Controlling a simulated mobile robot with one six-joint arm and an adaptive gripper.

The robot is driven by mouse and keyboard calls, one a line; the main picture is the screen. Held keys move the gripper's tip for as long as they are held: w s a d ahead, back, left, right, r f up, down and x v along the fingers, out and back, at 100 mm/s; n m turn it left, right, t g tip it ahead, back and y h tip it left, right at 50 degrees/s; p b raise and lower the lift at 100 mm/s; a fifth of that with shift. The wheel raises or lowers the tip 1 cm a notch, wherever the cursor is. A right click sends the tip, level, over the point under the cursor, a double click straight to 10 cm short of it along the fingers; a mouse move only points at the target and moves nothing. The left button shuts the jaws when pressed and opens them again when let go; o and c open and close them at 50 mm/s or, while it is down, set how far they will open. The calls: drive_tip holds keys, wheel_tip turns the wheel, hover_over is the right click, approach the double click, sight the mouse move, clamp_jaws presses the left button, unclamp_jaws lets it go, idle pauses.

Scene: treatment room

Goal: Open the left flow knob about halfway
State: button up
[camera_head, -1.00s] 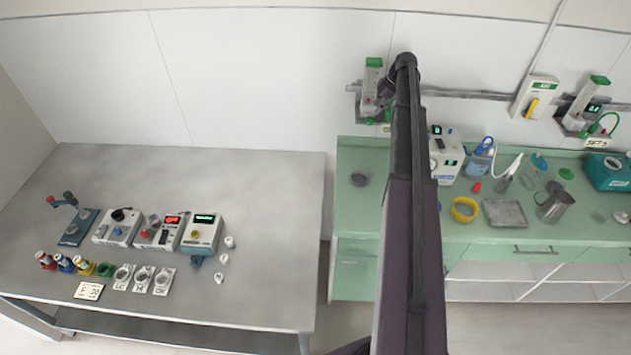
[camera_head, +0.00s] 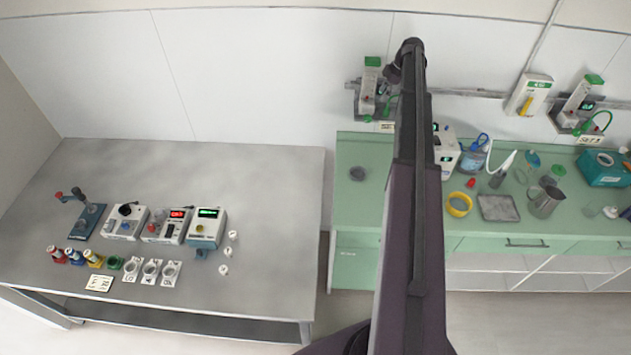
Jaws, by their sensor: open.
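Two flow units hang on the wall rail. The left flow unit (camera_head: 370,83) is a pale upright body with a green cap, a small red part and green parts low down. Its flow knob is too small to make out, so I cannot tell its setting. My dark arm rises from the bottom and reaches up beside this unit. My gripper (camera_head: 393,75) is a small dark shape just right of the unit's upper body, apart from the low parts as far as I can tell. It is open and seems empty; its fingers are hard to make out.
The right flow unit (camera_head: 578,102) has a green hose. A wall box (camera_head: 529,94) with a yellow lever sits between. Below is a green counter (camera_head: 356,205) with a yellow ring (camera_head: 459,204), metal tray (camera_head: 498,207) and jug (camera_head: 545,202). A grey table (camera_head: 270,180) with devices stands left.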

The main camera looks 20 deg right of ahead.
drive_tip(key=s+a+f+m+b, duration=0.2)
drive_tip(key=s+a+f+b, duration=0.2)
drive_tip(key=a, duration=0.6)
drive_tip(key=s+a+f+m+g+h+b, duration=0.1)
drive_tip(key=s+a+f+m+b, duration=0.2)
drive_tip(key=a+f+b, duration=0.6)
drive_tip(key=s+a+f+m+h+b, duration=0.1)
drive_tip(key=s+a+f+b, duration=0.5)
drive_tip(key=a, duration=0.7)
wheel_tip(320, 180, down, 2)
drive_tip(key=shift+s+f+m+g+b, duration=0.1)
drive_tip(key=shift+s+m+g+b, duration=0.3)
drive_tip(key=shift+m, duration=0.4)
